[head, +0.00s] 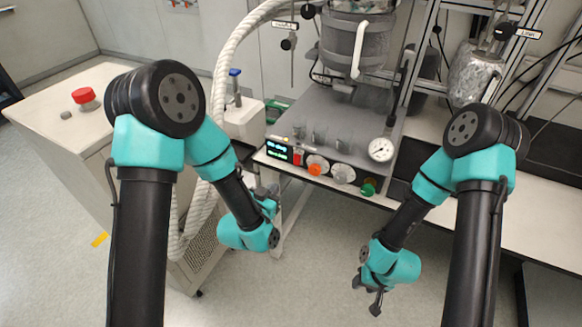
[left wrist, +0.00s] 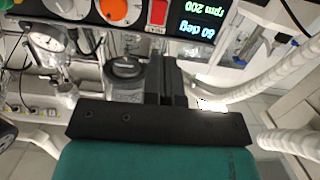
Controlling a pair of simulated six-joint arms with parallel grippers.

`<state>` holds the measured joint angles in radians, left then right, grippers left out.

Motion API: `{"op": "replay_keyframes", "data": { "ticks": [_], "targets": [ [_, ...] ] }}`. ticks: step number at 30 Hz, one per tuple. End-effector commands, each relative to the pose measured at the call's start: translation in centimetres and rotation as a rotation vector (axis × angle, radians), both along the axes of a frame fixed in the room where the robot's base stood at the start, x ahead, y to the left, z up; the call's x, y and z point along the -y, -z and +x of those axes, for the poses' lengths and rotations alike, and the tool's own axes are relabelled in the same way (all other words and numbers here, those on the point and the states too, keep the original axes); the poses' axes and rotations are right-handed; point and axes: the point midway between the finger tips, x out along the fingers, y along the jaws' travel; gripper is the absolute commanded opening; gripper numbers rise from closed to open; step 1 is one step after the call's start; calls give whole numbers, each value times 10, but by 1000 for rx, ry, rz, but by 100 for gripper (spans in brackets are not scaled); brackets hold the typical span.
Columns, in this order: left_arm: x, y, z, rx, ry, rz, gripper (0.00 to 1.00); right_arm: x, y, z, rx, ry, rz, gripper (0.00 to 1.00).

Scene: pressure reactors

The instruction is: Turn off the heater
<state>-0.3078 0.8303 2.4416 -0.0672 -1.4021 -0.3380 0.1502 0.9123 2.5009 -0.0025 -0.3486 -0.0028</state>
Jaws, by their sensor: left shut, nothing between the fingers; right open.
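The heater unit's front panel carries a lit display (head: 277,150), a red switch (head: 298,157), an orange knob (head: 316,169), a white knob (head: 343,174) and a green knob (head: 368,187). My right gripper (head: 366,295) is open and empty, low over the floor.
A metal reactor vessel (head: 352,42) stands on the unit, with a pressure gauge (head: 381,149) at the panel's right. A white corrugated hose (head: 222,75) runs down left of the unit. A white cabinet (head: 45,112) with a red button (head: 83,95) stands at left.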

Motion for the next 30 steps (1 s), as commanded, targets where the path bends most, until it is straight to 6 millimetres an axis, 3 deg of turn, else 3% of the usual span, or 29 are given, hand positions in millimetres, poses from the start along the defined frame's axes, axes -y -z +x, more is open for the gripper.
{"op": "replay_keyframes", "data": {
  "ticks": [14, 30],
  "targets": [
    [3, 1, 7, 2, 0, -1, 0, 0, 0, 0, 0, 0, 0, 43],
    [39, 14, 80, 1, 0, 0, 0, 0, 0, 0, 0, 0, 0, 43]
  ]
}}
